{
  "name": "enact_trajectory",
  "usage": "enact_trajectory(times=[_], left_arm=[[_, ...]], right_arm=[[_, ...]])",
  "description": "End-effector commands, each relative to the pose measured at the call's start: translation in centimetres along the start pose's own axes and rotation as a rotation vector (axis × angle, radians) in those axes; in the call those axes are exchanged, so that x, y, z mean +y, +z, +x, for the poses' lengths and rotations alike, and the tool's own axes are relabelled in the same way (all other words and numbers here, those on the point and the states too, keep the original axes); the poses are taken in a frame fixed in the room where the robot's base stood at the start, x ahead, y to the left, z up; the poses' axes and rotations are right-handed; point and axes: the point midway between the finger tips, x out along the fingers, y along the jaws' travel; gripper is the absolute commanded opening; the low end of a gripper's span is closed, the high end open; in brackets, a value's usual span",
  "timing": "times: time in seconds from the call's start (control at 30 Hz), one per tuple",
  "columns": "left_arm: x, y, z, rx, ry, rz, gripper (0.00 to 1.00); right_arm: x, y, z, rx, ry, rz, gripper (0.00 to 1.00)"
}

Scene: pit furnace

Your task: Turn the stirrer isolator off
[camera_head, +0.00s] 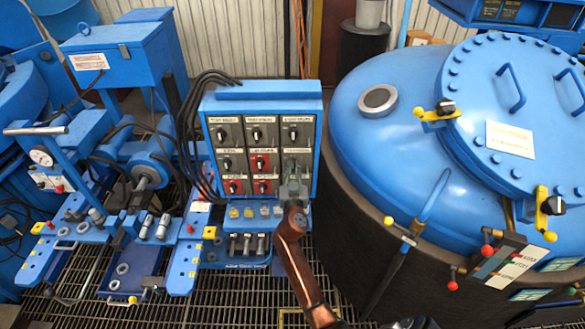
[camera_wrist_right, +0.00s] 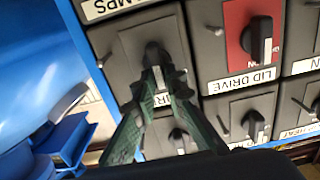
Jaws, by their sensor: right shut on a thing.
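The isolator panel (camera_head: 214,107) is a blue cabinet with a grey face carrying rows of rotary switches. My right gripper (camera_head: 294,174) is at its right column and hides most of the lower switches there. In the right wrist view my right gripper (camera_wrist_right: 162,78) is shut on a dark switch handle (camera_wrist_right: 152,48) on a grey plate. The label under this handle is mostly hidden by the fingers; only a few letters show, so the stirrer name cannot be read in full. The handle's exact setting is hard to tell. My left gripper is not in view.
A red-plated LID DRIVE switch (camera_wrist_right: 262,45) sits close to the right of the gripped one, with other handles nearby. A big blue furnace lid (camera_head: 470,80) stands right of the panel. Blue machinery (camera_head: 120,45) and black cables (camera_head: 190,125) lie left.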

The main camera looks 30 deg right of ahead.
Motion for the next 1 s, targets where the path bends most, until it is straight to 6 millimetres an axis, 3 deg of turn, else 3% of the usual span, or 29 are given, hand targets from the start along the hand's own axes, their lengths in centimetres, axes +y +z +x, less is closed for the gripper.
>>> enact_trajectory(times=[0.47, 1.0], left_arm=[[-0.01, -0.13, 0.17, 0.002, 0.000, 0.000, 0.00], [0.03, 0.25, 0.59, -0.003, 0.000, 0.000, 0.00]], right_arm=[[-0.22, 0.05, 0.00, 0.000, -0.001, -0.073, 0.00], [-0.91, 0.25, -0.02, 0.000, -0.003, -0.529, 0.00]])
